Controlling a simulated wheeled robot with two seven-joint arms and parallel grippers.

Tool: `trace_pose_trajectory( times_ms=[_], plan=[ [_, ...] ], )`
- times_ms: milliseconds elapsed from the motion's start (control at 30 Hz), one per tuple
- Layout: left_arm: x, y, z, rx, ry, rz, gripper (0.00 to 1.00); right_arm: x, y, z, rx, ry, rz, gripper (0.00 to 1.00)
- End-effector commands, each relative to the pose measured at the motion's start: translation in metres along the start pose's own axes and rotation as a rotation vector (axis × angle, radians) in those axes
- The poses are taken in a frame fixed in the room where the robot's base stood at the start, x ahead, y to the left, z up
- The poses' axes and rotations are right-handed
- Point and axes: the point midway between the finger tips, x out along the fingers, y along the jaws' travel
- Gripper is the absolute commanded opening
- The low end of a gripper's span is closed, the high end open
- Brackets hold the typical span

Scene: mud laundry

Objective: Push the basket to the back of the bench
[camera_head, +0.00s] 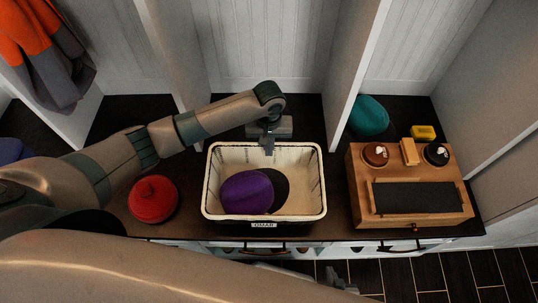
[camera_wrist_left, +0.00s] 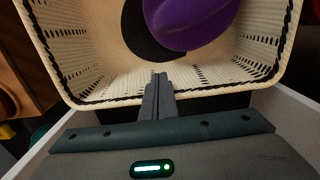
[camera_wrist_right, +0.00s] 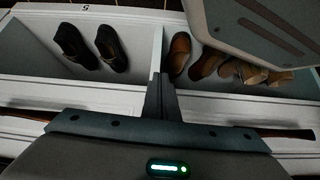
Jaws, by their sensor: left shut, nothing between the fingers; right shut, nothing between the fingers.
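The basket (camera_head: 312,207) is cream with a black trim and a label on its front. It stands on the dark bench (camera_head: 313,103) in the middle compartment, near the front edge, with a purple hat (camera_head: 247,191) and a dark item inside. My left gripper (camera_head: 268,148) is shut and empty at the basket's back rim. In the left wrist view its fingertips (camera_wrist_left: 160,78) overlap the rim of the basket (camera_wrist_left: 100,88); I cannot tell whether they touch. My right gripper shows in the right wrist view (camera_wrist_right: 160,78), shut and empty, in front of the shoe drawers.
A red hat (camera_head: 153,199) lies left of the basket. A wooden organizer box (camera_head: 356,197) stands to the right, with a teal hat (camera_head: 369,116) and a yellow item (camera_head: 423,132) behind it. White dividers flank the middle compartment. Shoes (camera_wrist_right: 180,52) sit in the drawers below.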

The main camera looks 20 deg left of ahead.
Motion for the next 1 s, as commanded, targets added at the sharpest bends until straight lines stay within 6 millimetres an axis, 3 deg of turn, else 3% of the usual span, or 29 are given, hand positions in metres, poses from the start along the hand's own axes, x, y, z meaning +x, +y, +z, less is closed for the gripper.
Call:
trace_pose_trajectory(
  times_ms=[633,1000],
  plan=[
    [0.082,0.0,0.001,0.0,-0.001,-0.003,0.0,0.001,0.001,0.001,-0.001,-0.003,0.001,0.0],
    [0.097,-0.001,0.001,0.0,0.0,-0.001,0.0,0.001,0.001,-0.001,-0.001,0.002,0.001,0.0]
  ],
)
